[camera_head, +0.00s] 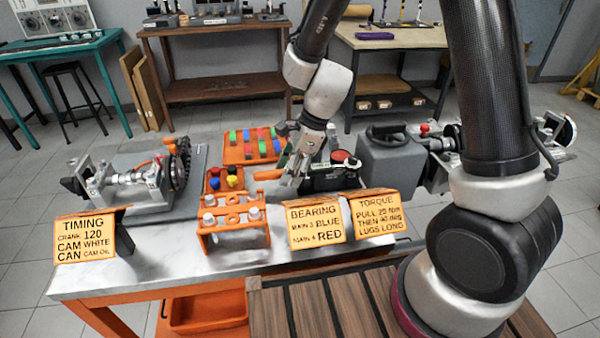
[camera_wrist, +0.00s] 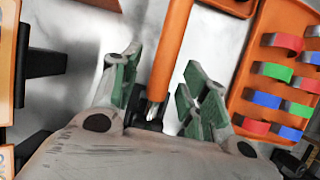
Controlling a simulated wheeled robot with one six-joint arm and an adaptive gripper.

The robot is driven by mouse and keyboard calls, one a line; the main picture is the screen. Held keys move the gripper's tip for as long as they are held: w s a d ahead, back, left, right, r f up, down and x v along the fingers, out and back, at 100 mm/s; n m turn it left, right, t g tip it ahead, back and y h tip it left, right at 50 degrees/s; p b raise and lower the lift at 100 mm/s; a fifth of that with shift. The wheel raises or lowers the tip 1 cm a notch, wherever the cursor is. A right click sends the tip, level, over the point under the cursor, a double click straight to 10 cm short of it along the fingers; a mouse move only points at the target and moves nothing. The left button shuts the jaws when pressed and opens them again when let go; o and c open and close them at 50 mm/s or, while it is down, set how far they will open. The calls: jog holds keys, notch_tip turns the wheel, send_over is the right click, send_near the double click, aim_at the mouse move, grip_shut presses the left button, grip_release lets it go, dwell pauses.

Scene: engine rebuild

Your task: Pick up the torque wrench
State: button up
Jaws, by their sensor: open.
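The torque wrench shows an orange handle (camera_wrist: 171,50) in the wrist view, running from the top edge down between my fingers to a silver shaft and a dark part near my palm. In the head view its orange handle (camera_head: 268,174) lies on the bench, left of my gripper. My gripper (camera_head: 289,181) points down over the bench. In the wrist view my gripper (camera_wrist: 161,67) is open, with its green-padded fingers on either side of the wrench and gaps visible. The rest of the wrench is hidden.
An orange tray (camera_head: 235,153) of coloured bearing shells lies close behind; it also shows in the wrist view (camera_wrist: 242,92). An orange rack (camera_head: 233,222) and label cards, including BEARING (camera_head: 315,222), stand at the front. A grey canister (camera_head: 390,160) stands to the right.

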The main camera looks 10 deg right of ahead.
grip_shut()
notch_tip(320, 180, up, 10)
jog(key=shift+r, duration=0.1)
jog(key=c, duration=0.7)
grip_release()
jog(key=shift+c, duration=0.2)
grip_shut()
